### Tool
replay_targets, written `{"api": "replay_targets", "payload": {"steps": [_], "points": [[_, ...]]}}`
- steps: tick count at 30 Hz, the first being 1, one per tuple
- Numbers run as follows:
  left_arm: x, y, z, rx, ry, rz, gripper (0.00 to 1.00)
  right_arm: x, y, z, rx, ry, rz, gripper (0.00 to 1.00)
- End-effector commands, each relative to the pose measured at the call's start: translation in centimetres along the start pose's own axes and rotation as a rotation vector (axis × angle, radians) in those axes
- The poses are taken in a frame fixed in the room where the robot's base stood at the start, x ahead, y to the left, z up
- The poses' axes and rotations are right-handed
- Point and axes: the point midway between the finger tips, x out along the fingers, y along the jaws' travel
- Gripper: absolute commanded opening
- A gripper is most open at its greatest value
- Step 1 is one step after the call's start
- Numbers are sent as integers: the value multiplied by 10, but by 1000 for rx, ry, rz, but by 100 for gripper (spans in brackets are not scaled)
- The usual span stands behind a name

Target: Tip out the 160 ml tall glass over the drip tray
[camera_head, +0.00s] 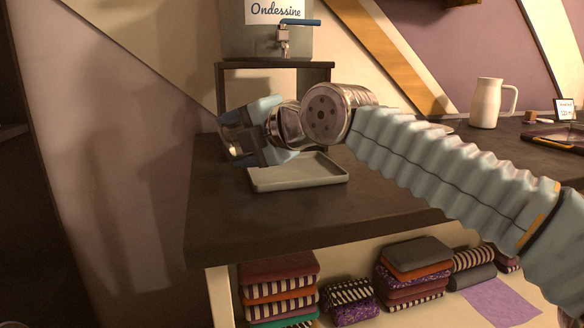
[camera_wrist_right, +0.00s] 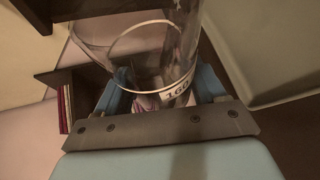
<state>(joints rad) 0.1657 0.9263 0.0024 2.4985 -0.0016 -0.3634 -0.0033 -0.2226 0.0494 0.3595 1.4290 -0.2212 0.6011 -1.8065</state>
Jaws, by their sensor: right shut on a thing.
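My right gripper (camera_head: 250,132) is shut on the tall glass, with its blue fingers on either side of it. The clear glass (camera_head: 236,138) shows as a see-through shape at the gripper's left end in the head view and appears tilted. In the right wrist view the glass (camera_wrist_right: 135,48) is large, with a "160" label (camera_wrist_right: 177,91) near the fingers. Whether liquid is in it I cannot tell. The grey drip tray (camera_head: 298,184) lies on the dark counter, just below and right of the gripper. My left gripper is out of view.
A dispenser (camera_head: 232,35) labelled "Ondessine", with a blue-handled tap (camera_head: 284,40), stands on a dark stand (camera_head: 322,70) behind the tray. A white jug (camera_head: 486,104) stands at right. Folded cloths (camera_head: 280,288) fill the shelf below. The counter's front left is clear.

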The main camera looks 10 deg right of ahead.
Motion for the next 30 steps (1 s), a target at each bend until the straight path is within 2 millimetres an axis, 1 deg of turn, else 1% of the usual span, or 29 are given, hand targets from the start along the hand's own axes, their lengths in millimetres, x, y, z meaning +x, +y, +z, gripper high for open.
{"api": "replay_targets", "payload": {"steps": [8, 30], "points": [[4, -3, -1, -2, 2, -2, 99, -4, 4, 7, 69, 18, 30, 31], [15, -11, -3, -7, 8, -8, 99, -2, 3, 4, 136, 37, 58, 31]]}}
